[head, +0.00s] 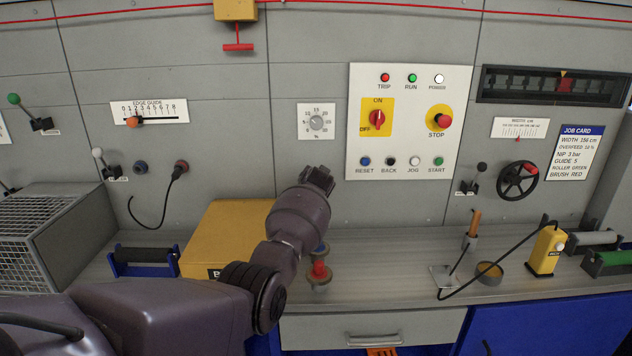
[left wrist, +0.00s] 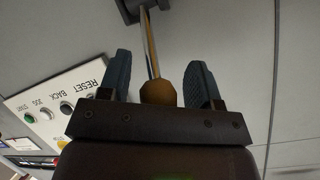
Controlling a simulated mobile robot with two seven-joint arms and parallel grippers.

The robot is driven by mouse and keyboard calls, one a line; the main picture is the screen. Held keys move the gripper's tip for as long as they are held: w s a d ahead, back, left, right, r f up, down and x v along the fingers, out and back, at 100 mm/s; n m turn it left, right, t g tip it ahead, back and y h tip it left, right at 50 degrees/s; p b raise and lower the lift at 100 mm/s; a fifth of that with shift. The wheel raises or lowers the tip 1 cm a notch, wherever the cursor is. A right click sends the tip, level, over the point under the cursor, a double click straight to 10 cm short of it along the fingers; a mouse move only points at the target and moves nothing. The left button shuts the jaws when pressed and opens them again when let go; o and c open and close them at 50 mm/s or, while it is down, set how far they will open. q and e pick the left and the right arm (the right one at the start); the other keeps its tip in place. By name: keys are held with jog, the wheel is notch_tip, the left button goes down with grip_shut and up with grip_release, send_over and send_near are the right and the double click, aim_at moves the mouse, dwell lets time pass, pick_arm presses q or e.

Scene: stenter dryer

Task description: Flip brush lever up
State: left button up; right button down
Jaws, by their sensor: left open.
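A lever with an orange-brown ball knob (left wrist: 158,92) shows in the left wrist view. Its shaft runs up to a dark base on the grey wall. My left gripper (left wrist: 160,76) is open, with one finger on each side of the knob and visible gaps between. In the head view my left gripper (head: 318,180) is at the wall, below the dial and left of the RESET button; this lever is hidden behind it. No readable label marks it as the brush lever. My right gripper is in neither view.
The white control panel (head: 408,160) is close to the right of my gripper. A yellow box (head: 222,232) and red and blue knobbed parts (head: 318,270) stand on the bench below. Other levers have green (head: 14,99), white (head: 97,153) and black (head: 482,167) knobs.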

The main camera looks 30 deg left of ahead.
pick_arm(q)
jog(key=shift+s+d+r, duration=0.3)
jog(key=shift+s+d, duration=0.05)
jog(key=shift+s, duration=0.2)
jog(key=p+v, duration=0.1)
jog(key=v, duration=0.8)
jog(key=shift+p, duration=0.3)
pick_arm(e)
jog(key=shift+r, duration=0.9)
pick_arm(q)
jog(key=shift+s+a+r, duration=0.1)
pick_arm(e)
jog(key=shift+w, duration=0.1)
